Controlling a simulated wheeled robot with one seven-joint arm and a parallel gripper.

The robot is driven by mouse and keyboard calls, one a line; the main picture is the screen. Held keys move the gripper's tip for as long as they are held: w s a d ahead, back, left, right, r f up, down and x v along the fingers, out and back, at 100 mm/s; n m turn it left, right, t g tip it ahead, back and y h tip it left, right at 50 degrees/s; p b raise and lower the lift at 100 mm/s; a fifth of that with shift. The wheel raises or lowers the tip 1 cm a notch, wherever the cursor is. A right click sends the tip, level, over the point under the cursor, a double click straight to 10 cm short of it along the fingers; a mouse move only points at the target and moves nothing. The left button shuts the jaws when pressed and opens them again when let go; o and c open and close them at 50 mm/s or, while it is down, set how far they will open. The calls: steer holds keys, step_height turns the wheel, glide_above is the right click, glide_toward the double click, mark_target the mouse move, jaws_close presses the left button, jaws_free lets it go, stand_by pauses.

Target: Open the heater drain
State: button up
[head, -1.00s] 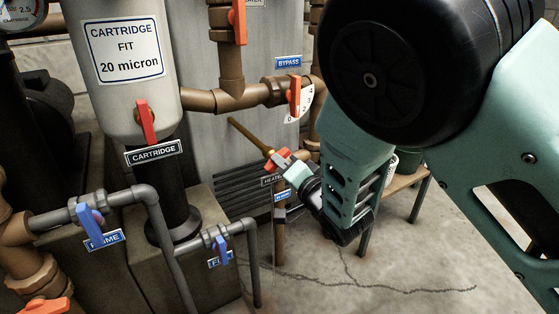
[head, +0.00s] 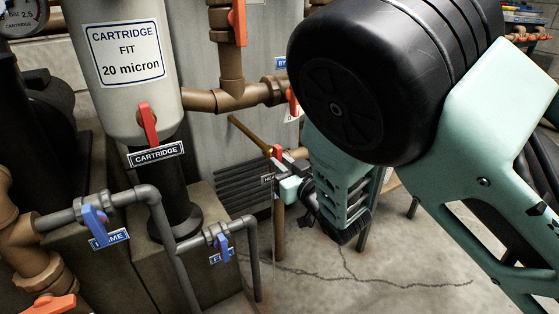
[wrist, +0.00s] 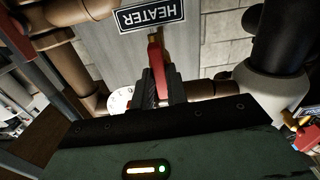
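The heater drain valve has a red lever handle (head: 277,152) at the end of a thin brass-brown pipe (head: 248,133), low on the grey tank. The lever stands roughly upright in the head view. The HEATER label (wrist: 151,14) reads upside down in the wrist view; in the head view it is mostly hidden by my arm. My gripper (wrist: 162,88) has its dark fingers close on both sides of the red lever, which also shows in the wrist view (wrist: 154,55). The fingers look shut on it. My wrist hides the fingertips' contact in the head view.
A blue-handled valve (head: 221,247) and grey pipes stand at lower left. The cartridge filter (head: 128,75) with its red lever (head: 148,124) is at left. The bypass lever (head: 293,101) is partly behind my arm. Cracked concrete floor (head: 330,275) is open below.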

steer(key=o, duration=0.4)
steer(key=shift+o, duration=0.2)
steer(key=v, duration=0.7)
steer(key=shift+d, duration=0.1)
